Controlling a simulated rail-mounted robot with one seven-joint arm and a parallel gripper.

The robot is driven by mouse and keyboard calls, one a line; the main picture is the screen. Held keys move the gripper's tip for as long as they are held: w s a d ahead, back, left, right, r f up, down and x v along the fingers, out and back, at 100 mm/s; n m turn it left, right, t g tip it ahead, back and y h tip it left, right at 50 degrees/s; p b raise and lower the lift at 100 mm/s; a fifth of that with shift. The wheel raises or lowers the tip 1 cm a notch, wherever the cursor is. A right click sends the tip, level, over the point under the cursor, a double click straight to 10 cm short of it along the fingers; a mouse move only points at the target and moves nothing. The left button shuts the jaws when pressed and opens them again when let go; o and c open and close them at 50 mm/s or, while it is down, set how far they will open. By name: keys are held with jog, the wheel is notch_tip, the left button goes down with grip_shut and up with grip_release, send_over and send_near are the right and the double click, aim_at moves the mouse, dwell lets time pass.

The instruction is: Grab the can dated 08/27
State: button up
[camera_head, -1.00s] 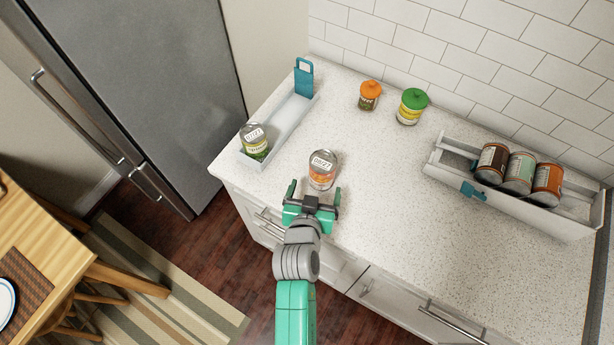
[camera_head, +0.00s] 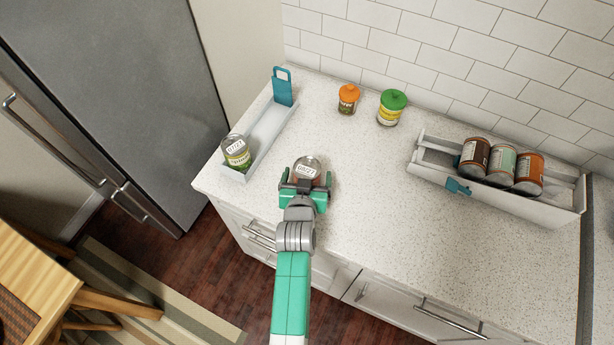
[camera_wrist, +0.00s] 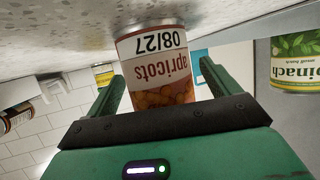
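The apricots can (camera_head: 308,167) stands on the counter, and a date is printed on its lid. In the wrist view the apricots can (camera_wrist: 155,62) appears upside down, and its label reads 08/27. My gripper (camera_head: 306,176) is open at the can's near side, with one finger on each side. The wrist view shows slim gaps between the fingers and the can, so it does not look clamped. A green spinach can (camera_head: 237,154) stands in the near end of the left tray; its lid date is too small to read surely.
The narrow white tray (camera_head: 262,132) with a blue end piece (camera_head: 282,88) lies to the left. Jars with orange (camera_head: 348,98) and green (camera_head: 391,106) lids stand by the tiled wall. A white rack (camera_head: 500,197) holds three lying cans at right. The counter between is clear.

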jog(key=shift+r, duration=0.1)
jog(key=c, duration=1.2)
